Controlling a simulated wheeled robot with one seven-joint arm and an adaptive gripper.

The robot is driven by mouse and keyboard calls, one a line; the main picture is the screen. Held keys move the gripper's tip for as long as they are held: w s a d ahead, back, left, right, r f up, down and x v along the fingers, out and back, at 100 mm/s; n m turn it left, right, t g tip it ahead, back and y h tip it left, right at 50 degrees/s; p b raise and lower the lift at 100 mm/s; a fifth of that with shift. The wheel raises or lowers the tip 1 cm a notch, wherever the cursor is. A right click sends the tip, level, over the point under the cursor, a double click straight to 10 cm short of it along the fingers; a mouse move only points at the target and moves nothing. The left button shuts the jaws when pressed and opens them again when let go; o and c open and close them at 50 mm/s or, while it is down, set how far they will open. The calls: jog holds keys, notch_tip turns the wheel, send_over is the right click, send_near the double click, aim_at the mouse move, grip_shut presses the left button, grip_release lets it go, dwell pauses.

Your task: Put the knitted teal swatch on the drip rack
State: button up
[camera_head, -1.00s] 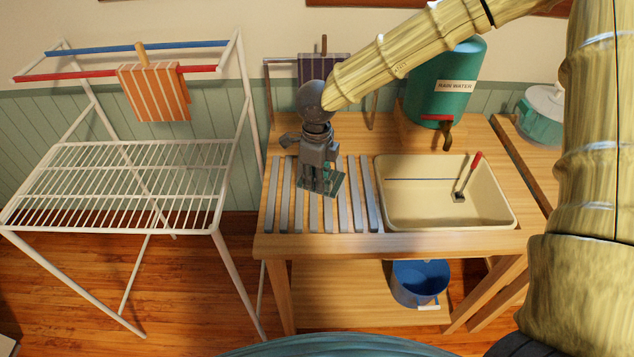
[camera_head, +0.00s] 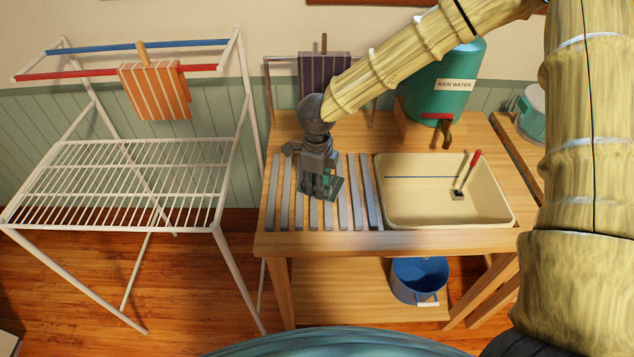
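The knitted teal swatch (camera_head: 337,187) is a small dark teal piece at the fingertips of my gripper, over the grey slatted drip rack (camera_head: 359,196) left of the basin. My gripper (camera_head: 320,192) points down over the middle of the slats. The fingers and gripper body cover much of the swatch, and some teal shows between and beside the fingers. I cannot tell whether the fingers grip it or are parted around it, nor whether it touches the slats.
A cream basin (camera_head: 445,212) with a red-handled brush (camera_head: 470,170) is right of the slats. A teal rain-water barrel (camera_head: 440,95) stands behind. A white drying rack (camera_head: 110,215) with an orange striped cloth (camera_head: 155,92) is at left. A blue bucket (camera_head: 418,283) sits below.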

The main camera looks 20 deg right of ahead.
jog(key=shift+r, duration=0.1)
notch_tip(320, 180, up, 12)
jog(key=shift+b, duration=0.35)
dwell(0.4)
dwell(0.5)
